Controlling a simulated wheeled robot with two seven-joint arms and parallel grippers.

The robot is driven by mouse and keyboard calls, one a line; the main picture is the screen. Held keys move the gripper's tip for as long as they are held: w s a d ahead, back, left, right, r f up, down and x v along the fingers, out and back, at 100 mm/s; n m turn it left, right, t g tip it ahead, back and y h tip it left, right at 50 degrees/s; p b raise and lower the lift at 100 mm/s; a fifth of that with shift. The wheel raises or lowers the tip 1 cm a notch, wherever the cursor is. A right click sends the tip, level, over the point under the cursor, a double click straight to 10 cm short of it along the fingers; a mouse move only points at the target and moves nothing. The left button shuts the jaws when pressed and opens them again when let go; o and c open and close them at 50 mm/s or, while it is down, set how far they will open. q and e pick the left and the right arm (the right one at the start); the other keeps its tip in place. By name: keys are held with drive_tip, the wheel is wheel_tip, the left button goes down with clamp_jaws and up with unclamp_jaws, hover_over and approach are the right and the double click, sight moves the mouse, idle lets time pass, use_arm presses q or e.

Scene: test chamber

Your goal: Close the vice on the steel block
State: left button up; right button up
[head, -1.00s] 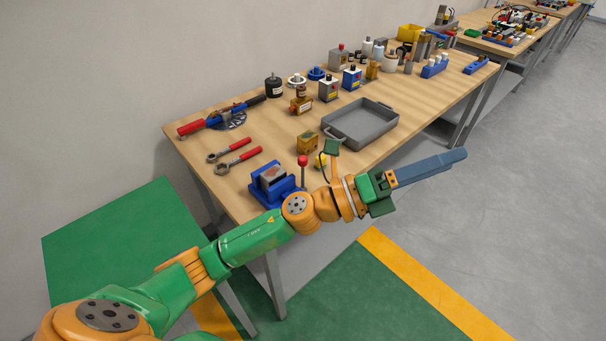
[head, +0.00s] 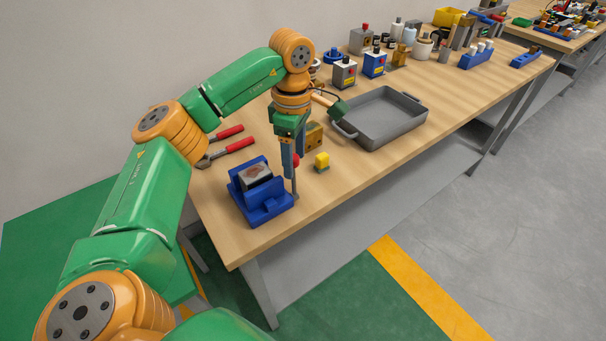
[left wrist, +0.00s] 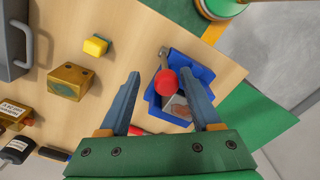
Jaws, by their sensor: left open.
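The blue vice (head: 262,208) stands near the front left corner of the table, with the steel block (head: 256,173) between its jaws; the block's top has a brownish patch. In the left wrist view the vice (left wrist: 198,66) is partly behind my finger. Its lever has a red knob (left wrist: 165,82), whose grey rod points up and away from the camera's near side. My left gripper (head: 292,170) points down at the lever beside the vice. It is open, and in the left wrist view the knob appears between the fingertips (left wrist: 160,77). Contact cannot be told. My right gripper is not in view.
A yellow-topped piece (head: 322,161) and a brass block (head: 314,135) lie close right of the gripper. A grey tray (head: 412,120) is behind them. Red-handled wrenches (head: 238,145) lie to the left, partly behind my arm. The table's front edge right of the vice is clear.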

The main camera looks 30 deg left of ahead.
use_arm(q)
drive_tip(key=p, duration=0.1)
hover_over(294, 193)
drive_tip(key=f, duration=0.5)
drive_tip(key=shift+w+a+f, duration=0.1)
drive_tip(key=shift+a+f, duration=0.1)
drive_tip(key=shift+w+f, duration=0.2)
drive_tip(key=shift+f, duration=0.15)
drive_tip(key=shift+s+d+r, duration=0.1)
drive_tip(key=shift+s, duration=0.05)
drive_tip(key=c, duration=0.7)
clamp_jaws()
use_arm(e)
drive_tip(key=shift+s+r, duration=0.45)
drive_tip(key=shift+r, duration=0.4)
